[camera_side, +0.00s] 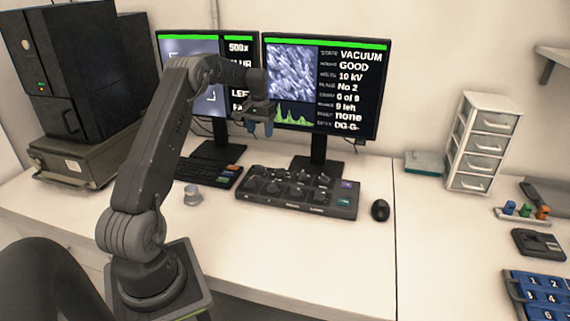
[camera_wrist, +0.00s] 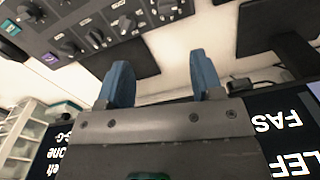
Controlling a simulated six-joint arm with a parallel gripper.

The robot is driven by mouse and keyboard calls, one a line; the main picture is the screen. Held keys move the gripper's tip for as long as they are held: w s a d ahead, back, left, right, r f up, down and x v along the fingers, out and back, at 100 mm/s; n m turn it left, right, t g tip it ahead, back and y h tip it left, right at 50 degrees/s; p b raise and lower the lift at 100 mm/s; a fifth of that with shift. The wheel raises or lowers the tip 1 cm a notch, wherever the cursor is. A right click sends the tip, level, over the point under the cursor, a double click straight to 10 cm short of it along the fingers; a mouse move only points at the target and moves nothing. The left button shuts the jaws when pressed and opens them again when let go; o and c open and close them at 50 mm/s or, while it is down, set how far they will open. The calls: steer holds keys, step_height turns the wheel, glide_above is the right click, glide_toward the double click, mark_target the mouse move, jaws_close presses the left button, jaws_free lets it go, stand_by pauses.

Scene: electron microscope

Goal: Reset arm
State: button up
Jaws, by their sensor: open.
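My gripper (camera_side: 260,126) hangs in the air in front of the two monitors, above and behind the control panel, with its blue fingers pointing down. In the wrist view its two blue fingers (camera_wrist: 160,84) stand apart with nothing between them. My arm is raised and bent, with its base at the front left of the desk.
The knobbed control panel (camera_side: 297,192) lies below my gripper, with a keyboard and a mouse (camera_side: 380,210) beside it. The right monitor (camera_side: 325,85) is close behind. A small round container (camera_side: 193,195) stands left. Drawers (camera_side: 484,142) and a numbered blue tray (camera_side: 540,296) are at right.

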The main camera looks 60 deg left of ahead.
steer(key=s+d+r+m+t, duration=0.1)
steer(key=d+r, duration=0.4)
steer(key=d, duration=0.3)
steer(key=d+r+m+y, duration=0.1)
steer(key=d+r, duration=0.4)
steer(key=d, duration=0.3)
steer(key=s+d+r+m+t, duration=0.1)
steer(key=d+r, duration=0.5)
steer(key=d, duration=0.2)
steer(key=s+d+f+m+t+h, duration=0.1)
steer(key=s+d+m+t, duration=0.2)
steer(key=s+d, duration=1.6)
steer(key=shift+s+d+f+m, duration=0.25)
steer(key=shift+d+f+m, duration=0.05)
steer(key=shift+m, duration=0.1)
steer(key=shift+c, duration=0.2)
